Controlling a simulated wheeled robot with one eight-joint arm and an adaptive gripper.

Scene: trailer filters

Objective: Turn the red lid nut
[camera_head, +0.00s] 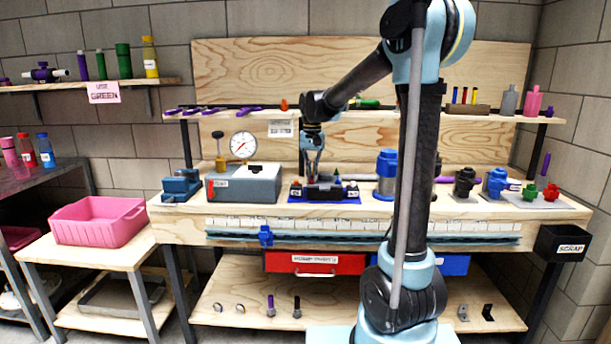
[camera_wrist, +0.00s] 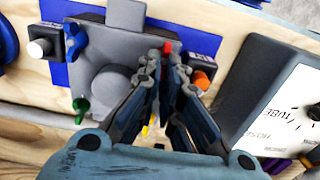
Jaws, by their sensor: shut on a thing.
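My gripper (camera_wrist: 170,62) points down at a grey housing (camera_wrist: 118,55) with a round boss on a blue base plate. Its fingers are nearly together, and a small red piece (camera_wrist: 168,47), which looks like the red lid nut, shows at their tips. The fingers hide most of it. In the head view my gripper (camera_head: 313,172) is over the dark housing (camera_head: 322,192) on the bench. Other coloured parts around the housing are a green one (camera_wrist: 82,106), a blue one (camera_wrist: 72,44) and an orange one (camera_wrist: 201,80).
A grey box (camera_head: 243,184) with a pressure gauge (camera_head: 243,145) stands left of the housing. A blue cylinder (camera_head: 386,178) stands to its right. A white-topped button (camera_wrist: 38,48) is beside the housing. A pink bin (camera_head: 97,222) sits on a side table.

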